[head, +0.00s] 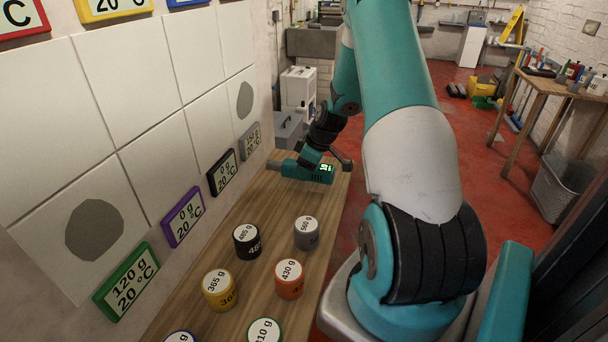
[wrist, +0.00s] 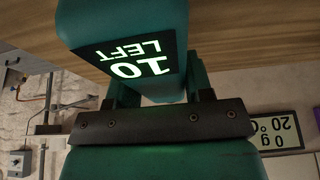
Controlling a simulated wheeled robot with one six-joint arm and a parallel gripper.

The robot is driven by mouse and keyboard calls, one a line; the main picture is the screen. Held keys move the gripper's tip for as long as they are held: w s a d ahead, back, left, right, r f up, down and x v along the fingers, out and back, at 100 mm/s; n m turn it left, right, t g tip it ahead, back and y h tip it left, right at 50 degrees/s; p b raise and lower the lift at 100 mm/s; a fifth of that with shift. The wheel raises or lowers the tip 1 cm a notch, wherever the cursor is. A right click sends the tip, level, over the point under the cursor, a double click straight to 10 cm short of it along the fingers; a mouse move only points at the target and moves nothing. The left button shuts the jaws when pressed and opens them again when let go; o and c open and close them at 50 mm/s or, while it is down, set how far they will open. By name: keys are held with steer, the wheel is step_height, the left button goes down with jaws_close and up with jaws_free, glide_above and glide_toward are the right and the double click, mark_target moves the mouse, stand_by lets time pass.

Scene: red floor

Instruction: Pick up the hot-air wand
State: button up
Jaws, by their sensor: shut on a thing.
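The hot-air wand (head: 296,172) is a teal body with a dark tip at its left end and a small lit screen. It is over the far end of the wooden bench. My gripper (head: 312,160) comes down on it from above and is shut on its body. In the wrist view my gripper (wrist: 157,97) has a finger on each side of the wand (wrist: 110,22), whose screen reads "10 LEFT" upside down. I cannot tell whether the wand touches the bench.
The wooden bench (head: 232,204) carries several labelled cylinders, including black (head: 247,241), grey (head: 306,233), yellow (head: 219,290) and orange (head: 289,279). A tiled wall with coloured readout plates (head: 183,217) runs along its left. Red floor (head: 462,165) is open to the right.

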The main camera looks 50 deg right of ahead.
mark_target(294, 166)
step_height(294, 166, up, 18)
stand_by(1.0)
steer(key=shift+w+a+r+p, duration=0.25)
steer(key=shift+w+a+r, duration=0.15)
steer(key=shift+a, duration=0.2)
steer(key=shift+w+a+r+p, duration=0.2)
steer(key=shift+w+a+r, duration=0.2)
steer(key=shift+a, duration=0.15)
steer(key=shift+w+a+r+p, duration=0.1)
steer(key=shift+w+a+p, duration=0.1)
steer(key=shift+w, duration=0.25)
steer(key=shift+w+a+p, duration=0.1)
steer(key=shift+w+a, duration=0.05)
steer(key=shift+w, duration=0.3)
stand_by(2.1)
steer(key=shift+s+d+b, duration=0.15)
steer(key=shift+s+d, duration=0.2)
steer(key=shift+s, duration=0.5)
steer(key=shift+s+d+b, duration=0.1)
steer(key=shift+s+d, duration=0.3)
steer(key=shift+s, duration=0.5)
steer(key=shift+s+d+b, duration=0.15)
steer(key=shift+s+d, duration=0.2)
steer(key=shift+s, duration=0.5)
